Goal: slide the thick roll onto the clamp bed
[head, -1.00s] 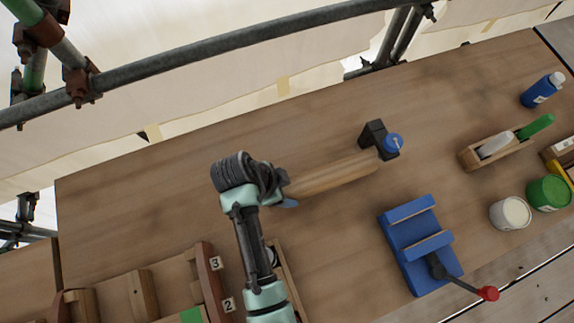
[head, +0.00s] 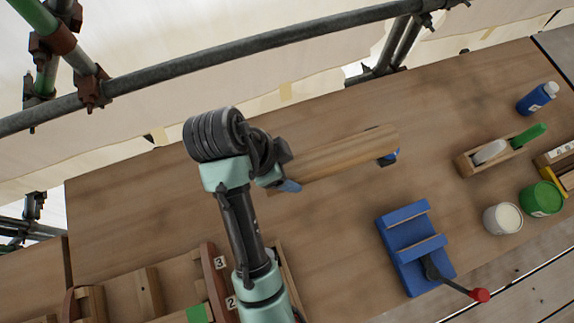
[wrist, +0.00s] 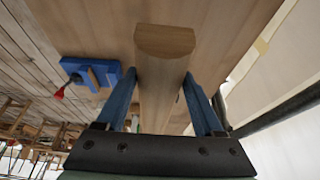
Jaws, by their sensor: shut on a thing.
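The thick roll (head: 340,157) is a long, pale wooden bar with a rounded face. My gripper (head: 287,182) is shut on it near its left end in the head view. The wrist view shows the roll (wrist: 165,45) running out between the two blue fingers of my gripper (wrist: 161,78). It appears to be held above the bench, pointing right and slightly up in the head view. The clamp bed (head: 408,232) is a blue fixture to the lower right of the roll, apart from it and empty. It also shows in the wrist view (wrist: 92,73).
A red-tipped lever (head: 480,295) sticks out from the clamp. Tins (head: 503,218), a brush holder (head: 467,165) and a blue bottle (head: 537,98) stand at right. A numbered rack (head: 215,275) is lower left.

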